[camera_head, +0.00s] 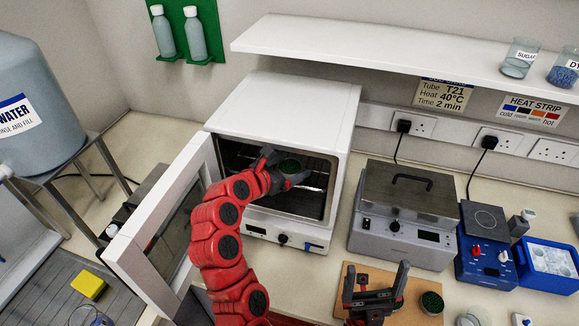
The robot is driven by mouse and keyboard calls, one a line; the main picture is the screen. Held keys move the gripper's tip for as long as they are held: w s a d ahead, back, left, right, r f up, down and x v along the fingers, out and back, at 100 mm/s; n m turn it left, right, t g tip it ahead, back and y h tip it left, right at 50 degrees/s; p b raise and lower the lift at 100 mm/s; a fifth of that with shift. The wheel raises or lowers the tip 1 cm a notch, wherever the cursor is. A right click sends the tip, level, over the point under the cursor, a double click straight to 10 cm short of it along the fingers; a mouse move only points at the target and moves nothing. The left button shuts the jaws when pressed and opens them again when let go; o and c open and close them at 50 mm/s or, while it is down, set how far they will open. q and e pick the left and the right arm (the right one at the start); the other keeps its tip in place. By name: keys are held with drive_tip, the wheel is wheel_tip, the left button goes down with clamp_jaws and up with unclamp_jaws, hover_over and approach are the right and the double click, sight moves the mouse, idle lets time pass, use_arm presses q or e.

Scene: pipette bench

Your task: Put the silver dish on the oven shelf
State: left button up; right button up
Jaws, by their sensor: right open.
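The oven (285,108) stands open, with its door swung out to the left and wire shelf (318,188) inside. My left gripper (286,168) reaches into the oven opening. It appears shut on a small round dish with dark green contents (289,166), at about shelf height; I cannot tell whether the dish touches the shelf. Its silver colour is hard to make out. My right gripper (375,274) is open and empty, fingers up, over the wooden board at the front. A second round dish with green contents (432,302) is on the board, right of that gripper.
The open oven door (160,230) stands left of my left arm. A grey heating box (405,205) and a blue hotplate (485,245) are right of the oven. A white wall shelf (390,55) overhangs the back. A water tank (40,110) is at left.

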use_arm(q)
drive_tip(key=shift+o, duration=0.4)
drive_tip(key=shift+a, duration=0.25)
drive_tip(key=shift+r, duration=0.15)
drive_tip(key=shift+s+a+r+p, duration=0.1)
drive_tip(key=shift+s+r+p, duration=0.15)
drive_tip(key=shift+p, duration=0.05)
drive_tip(key=p+v, duration=0.6)
drive_tip(key=v, duration=0.5)
drive_tip(key=shift+a+p, duration=0.2)
drive_tip(key=shift+p, duration=0.1)
drive_tip(key=shift+s+f, duration=0.1)
drive_tip(key=shift+f, duration=0.05)
